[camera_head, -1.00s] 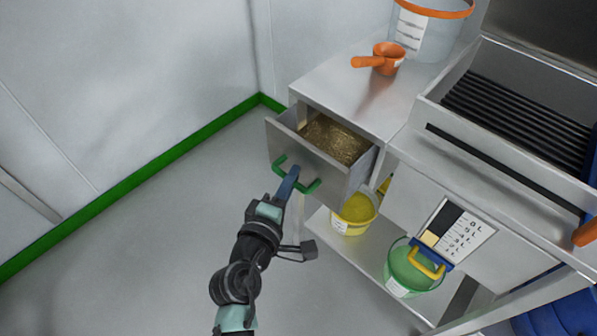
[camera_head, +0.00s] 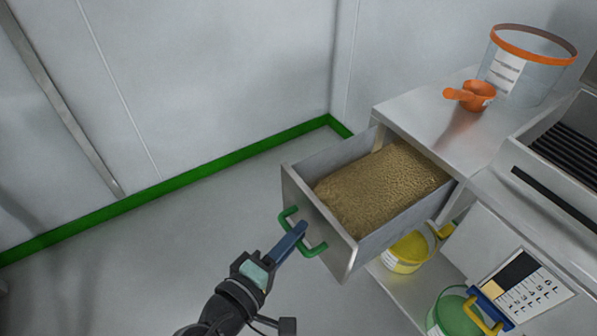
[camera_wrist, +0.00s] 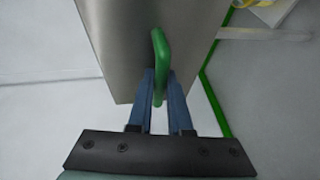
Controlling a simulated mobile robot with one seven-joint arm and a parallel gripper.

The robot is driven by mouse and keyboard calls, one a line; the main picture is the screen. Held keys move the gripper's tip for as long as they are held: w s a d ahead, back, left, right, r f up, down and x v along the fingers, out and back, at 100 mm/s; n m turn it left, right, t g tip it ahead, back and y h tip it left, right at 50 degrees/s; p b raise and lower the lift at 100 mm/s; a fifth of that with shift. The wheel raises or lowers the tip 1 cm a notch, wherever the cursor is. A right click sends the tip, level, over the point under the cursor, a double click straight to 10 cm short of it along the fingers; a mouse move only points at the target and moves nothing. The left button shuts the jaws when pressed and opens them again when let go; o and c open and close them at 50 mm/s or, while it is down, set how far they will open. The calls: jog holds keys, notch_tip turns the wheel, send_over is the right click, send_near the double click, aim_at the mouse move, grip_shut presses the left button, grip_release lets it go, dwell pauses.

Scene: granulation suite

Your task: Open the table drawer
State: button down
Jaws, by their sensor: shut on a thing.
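The table drawer (camera_head: 318,222) is a grey metal box standing well out from the steel table (camera_head: 440,130). It holds a bed of brown granular material (camera_head: 385,188). A green handle (camera_head: 316,250) is fixed to its front. My gripper (camera_head: 300,230) is shut on this handle, and its blue fingers lie on both sides of the bar. In the wrist view the fingers (camera_wrist: 161,85) close around the green handle (camera_wrist: 161,55) in front of the drawer's plain metal face (camera_wrist: 120,45). The drawer's far end is hidden under the table top.
An orange scoop (camera_head: 472,95) and a clear orange-rimmed tub (camera_head: 528,68) stand on the table top. A yellow bucket (camera_head: 404,256) and a green bucket (camera_head: 450,312) stand on the shelf below. The floor (camera_head: 190,240) left of the drawer is clear up to the wall.

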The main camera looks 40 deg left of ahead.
jog(key=c, duration=1.1)
grip_release()
jog(key=s, duration=0.4)
jog(key=s+r, duration=0.1)
jog(key=s, duration=0.3)
jog(key=s+r, duration=0.1)
jog(key=s, duration=0.3)
jog(key=shift+s+d+r+p, duration=0.2)
jog(key=shift+s+d+p, duration=0.15)
jog(key=shift+p, duration=0.05)
